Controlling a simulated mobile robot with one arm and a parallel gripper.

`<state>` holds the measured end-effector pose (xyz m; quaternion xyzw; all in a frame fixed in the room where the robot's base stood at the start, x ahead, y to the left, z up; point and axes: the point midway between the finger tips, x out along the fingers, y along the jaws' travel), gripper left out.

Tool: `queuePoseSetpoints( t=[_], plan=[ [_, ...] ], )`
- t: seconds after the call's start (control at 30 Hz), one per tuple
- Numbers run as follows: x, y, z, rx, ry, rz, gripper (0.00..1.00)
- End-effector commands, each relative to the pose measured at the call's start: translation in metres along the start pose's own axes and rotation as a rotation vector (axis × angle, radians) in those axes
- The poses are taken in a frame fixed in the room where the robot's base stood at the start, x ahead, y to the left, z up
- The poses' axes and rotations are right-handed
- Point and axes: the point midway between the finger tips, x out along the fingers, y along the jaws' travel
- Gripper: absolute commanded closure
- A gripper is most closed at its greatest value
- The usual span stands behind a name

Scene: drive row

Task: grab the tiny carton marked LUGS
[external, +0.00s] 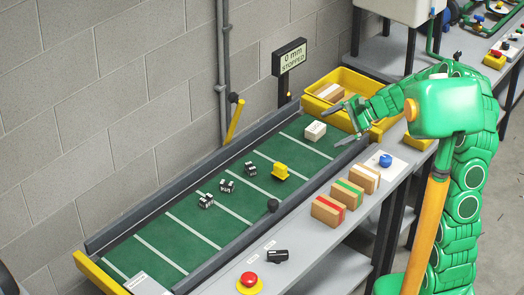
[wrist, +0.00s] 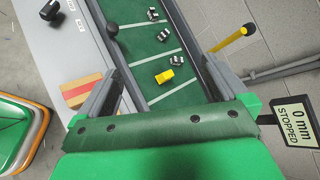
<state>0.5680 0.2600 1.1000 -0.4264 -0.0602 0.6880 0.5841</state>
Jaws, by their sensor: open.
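I cannot read LUGS on any carton. Three small brown cartons stand in a row on the grey ledge: one with a red stripe (external: 328,210), one with a green stripe (external: 347,194), and one with a pale stripe (external: 366,179). The red-striped one also shows in the wrist view (wrist: 88,90), beside the left finger. A white block (external: 315,131) with dark marks on top sits at the belt's far end. Another carton (external: 330,93) lies in the yellow bin. My gripper (external: 331,128) is open and empty above the belt's far end; its fingers also show in the wrist view (wrist: 160,66).
The green belt (external: 215,212) carries several black-and-white pieces and a yellow piece (external: 280,172). A yellow bin (external: 365,84) stands at its far end. A yellow lever (external: 235,121) and a display reading "0 mm STOPPED" (external: 290,57) rise behind. A red button (external: 249,280) sits at the front.

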Motion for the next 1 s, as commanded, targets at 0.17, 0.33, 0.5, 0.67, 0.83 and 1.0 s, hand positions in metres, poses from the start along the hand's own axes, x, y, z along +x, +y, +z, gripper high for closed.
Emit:
queuePoseSetpoints(
  t=[0.17,0.33,0.5,0.67,0.83,1.0],
  plan=[
    [0.015,-0.032,-0.043,0.150,-0.007,-0.107,0.00],
    [0.027,-0.054,-0.087,0.299,-0.012,-0.202,0.00],
    [0.036,-0.072,-0.138,0.448,-0.005,-0.295,0.00],
    [0.044,-0.078,-0.191,0.597,0.009,-0.380,0.00],
    [0.049,-0.079,-0.251,0.750,0.029,-0.471,0.00],
    [0.053,-0.070,-0.309,0.896,0.057,-0.552,0.00]
  ],
)
